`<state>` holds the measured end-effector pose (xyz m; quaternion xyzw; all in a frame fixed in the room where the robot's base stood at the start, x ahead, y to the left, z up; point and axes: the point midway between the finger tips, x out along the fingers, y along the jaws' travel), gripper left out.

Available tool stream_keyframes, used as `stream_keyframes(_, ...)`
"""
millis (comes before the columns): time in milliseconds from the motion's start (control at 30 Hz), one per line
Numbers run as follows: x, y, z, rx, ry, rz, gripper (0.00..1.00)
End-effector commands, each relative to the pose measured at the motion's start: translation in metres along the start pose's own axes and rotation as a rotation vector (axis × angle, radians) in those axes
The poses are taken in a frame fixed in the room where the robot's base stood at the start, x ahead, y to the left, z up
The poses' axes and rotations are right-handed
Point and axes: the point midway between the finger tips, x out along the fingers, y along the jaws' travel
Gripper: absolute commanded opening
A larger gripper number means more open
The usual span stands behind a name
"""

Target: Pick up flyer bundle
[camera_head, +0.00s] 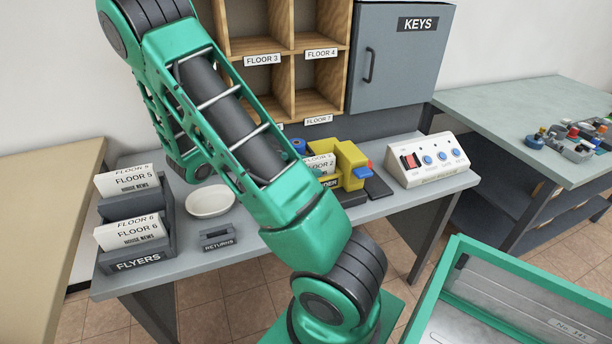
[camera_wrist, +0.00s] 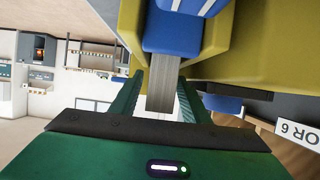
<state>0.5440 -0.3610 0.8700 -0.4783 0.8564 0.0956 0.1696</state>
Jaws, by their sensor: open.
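Flyer bundles are white and printed. A FLOOR 5 bundle (camera_head: 128,180) and a FLOOR 6 bundle (camera_head: 130,232) stand in the dark FLYERS rack (camera_head: 137,261) on the left of the grey desk. Another bundle, labelled FLOOR 2 (camera_head: 320,163), sits at the yellow binder (camera_head: 350,160), partly hidden by my arm. In the wrist view my gripper (camera_wrist: 165,85) is open, its green fingers apart beside a yellow body (camera_wrist: 255,40) with a blue block (camera_wrist: 175,32). A grey strip shows between the fingers; I cannot tell whether they touch it. My arm hides the gripper in the head view.
A white dish (camera_head: 209,202) and a RETURNS holder (camera_head: 217,238) are on the desk (camera_head: 250,250). A white button box (camera_head: 428,160) stands at its right. Behind are wooden pigeonholes (camera_head: 290,45) and a KEYS cabinet (camera_head: 395,60). A green-rimmed tray (camera_head: 530,280) is at lower right.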

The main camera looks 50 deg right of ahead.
Motion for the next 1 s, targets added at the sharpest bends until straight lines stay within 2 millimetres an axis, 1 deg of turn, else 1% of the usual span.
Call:
stream_keyframes(100,0.007,0.000,0.000,0.000,0.000,0.000,0.42)
stream_keyframes(300,0.007,0.000,0.000,0.000,0.000,-0.001,0.42)
stream_keyframes(333,0.007,0.000,0.000,0.001,0.000,-0.001,0.40)
stream_keyframes(500,0.007,0.000,0.000,0.000,0.000,-0.001,0.00)
stream_keyframes(833,0.006,0.000,-0.002,0.002,0.000,-0.001,0.00)
stream_keyframes(933,0.003,-0.001,-0.009,0.003,-0.001,-0.003,0.00)
stream_keyframes(1000,-0.001,-0.001,-0.018,0.004,-0.001,-0.003,0.00)
